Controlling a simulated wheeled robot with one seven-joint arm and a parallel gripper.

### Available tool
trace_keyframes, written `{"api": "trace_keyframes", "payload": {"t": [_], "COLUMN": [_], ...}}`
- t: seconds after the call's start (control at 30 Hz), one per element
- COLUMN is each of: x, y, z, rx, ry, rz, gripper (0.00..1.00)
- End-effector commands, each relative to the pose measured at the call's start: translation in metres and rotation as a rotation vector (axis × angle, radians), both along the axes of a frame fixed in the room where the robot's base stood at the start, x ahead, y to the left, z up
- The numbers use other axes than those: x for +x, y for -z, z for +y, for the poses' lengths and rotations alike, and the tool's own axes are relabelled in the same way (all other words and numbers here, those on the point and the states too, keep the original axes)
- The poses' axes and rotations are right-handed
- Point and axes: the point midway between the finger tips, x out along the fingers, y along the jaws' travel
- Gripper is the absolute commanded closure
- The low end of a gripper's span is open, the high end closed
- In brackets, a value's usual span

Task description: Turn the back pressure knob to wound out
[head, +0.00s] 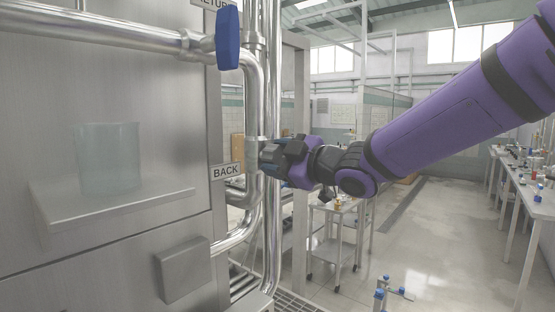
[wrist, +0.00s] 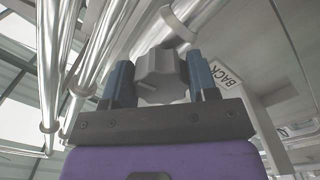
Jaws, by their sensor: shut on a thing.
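The back pressure knob (wrist: 160,75) is a grey lobed knob in the wrist view, in front of a steel pipe fitting. My gripper (wrist: 160,82) has its two blue-grey fingers on either side of the knob and is shut on it. In the head view my gripper (head: 268,158) is at the vertical steel pipes, just right of the BACK label (head: 226,172). The knob is hidden there behind the gripper. The BACK label also shows in the wrist view (wrist: 228,77), right of the fingers. I cannot tell how far the knob is turned.
A blue valve handle (head: 228,38) sits on the pipework above. A steel cabinet with a shelf (head: 120,210) bearing a translucent beaker (head: 108,158) stands at the left. A trolley (head: 335,240) stands behind my gripper. The floor at the right is mostly clear beside a long bench (head: 522,205).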

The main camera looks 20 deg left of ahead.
Motion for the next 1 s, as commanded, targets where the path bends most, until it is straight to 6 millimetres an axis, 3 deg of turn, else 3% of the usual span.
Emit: {"api": "trace_keyframes", "payload": {"t": [1.0], "x": [0.0006], "y": [-0.0024], "z": [-0.0003], "rx": [-0.371], "ry": [-0.001], "rz": [-0.888], "gripper": [0.7]}}
